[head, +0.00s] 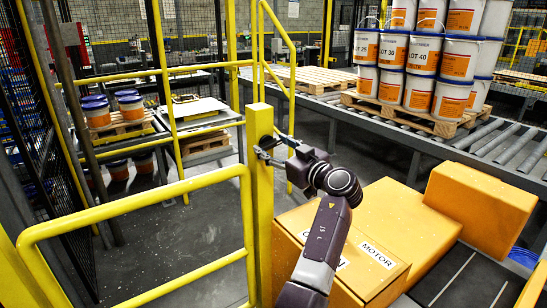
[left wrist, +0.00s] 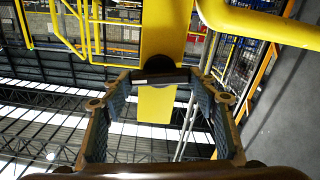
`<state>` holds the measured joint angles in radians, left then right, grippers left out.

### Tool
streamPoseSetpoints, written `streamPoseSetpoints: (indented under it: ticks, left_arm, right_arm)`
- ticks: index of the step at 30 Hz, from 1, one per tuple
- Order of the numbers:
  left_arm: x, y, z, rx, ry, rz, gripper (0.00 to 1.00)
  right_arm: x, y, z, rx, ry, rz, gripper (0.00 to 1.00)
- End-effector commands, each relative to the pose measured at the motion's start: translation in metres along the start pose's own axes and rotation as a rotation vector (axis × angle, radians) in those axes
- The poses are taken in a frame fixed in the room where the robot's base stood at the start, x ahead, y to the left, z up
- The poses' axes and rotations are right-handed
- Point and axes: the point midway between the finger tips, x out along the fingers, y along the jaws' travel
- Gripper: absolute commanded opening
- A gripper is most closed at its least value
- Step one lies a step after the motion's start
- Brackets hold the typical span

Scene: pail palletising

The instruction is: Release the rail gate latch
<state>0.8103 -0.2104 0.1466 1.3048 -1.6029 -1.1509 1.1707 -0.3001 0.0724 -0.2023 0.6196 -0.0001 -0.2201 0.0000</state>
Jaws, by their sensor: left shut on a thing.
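The yellow rail gate (head: 150,199) stands in front of me on the left. Its rail meets an upright yellow post (head: 259,215), which also shows in the left wrist view (left wrist: 165,30). My left gripper (head: 266,150) reaches the post near its top from the right. In the left wrist view, its two fingers (left wrist: 160,82) close in from both sides on a dark latch piece (left wrist: 160,74) against the post. The gripper hides most of the latch in the head view. My right gripper is not in view.
Orange boxes (head: 385,225), one labelled MOTOR, are close below and right of my left arm. A roller conveyor (head: 490,150) carries a pallet (head: 400,114) of stacked pails (head: 424,55). Blue-lidded pails (head: 97,113) stand beyond the gate, with open floor between.

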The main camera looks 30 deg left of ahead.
Motion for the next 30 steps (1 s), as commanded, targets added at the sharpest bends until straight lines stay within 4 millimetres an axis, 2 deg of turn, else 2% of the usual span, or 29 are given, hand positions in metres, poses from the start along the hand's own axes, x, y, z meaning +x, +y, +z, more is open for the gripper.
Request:
streamPoseSetpoints:
  ticks: [1, 4, 9, 18, 19, 21, 24, 30]
  left_arm:
    - [0.0005, -0.0006, 0.0027, 0.036, 0.006, 0.000, 0.30]
    - [0.0006, 0.0001, 0.0009, 0.110, 0.005, 0.000, 0.30]
    - [0.0006, 0.0008, -0.0014, 0.180, 0.004, 0.000, 0.30]
    - [0.0005, 0.0011, -0.0026, 0.191, 0.004, 0.000, 0.30]
    - [0.0005, 0.0011, -0.0026, 0.191, 0.005, 0.000, 0.55]
    - [0.0005, 0.0011, -0.0026, 0.190, 0.005, 0.000, 0.63]
    - [0.0004, 0.0010, -0.0020, 0.189, 0.003, 0.000, 0.72]
    - [0.0001, 0.0010, -0.0012, 0.188, 0.002, 0.000, 0.72]
  right_arm:
    - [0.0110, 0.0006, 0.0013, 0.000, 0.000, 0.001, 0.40]
    - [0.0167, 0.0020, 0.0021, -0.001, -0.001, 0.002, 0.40]
    - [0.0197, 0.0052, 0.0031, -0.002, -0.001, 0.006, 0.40]
    - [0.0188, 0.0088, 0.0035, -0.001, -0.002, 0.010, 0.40]
    - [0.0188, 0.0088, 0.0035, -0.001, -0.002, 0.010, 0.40]
    - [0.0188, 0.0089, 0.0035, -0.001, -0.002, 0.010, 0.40]
    - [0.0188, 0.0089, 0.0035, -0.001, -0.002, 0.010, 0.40]
    - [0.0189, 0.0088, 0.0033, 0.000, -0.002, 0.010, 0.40]
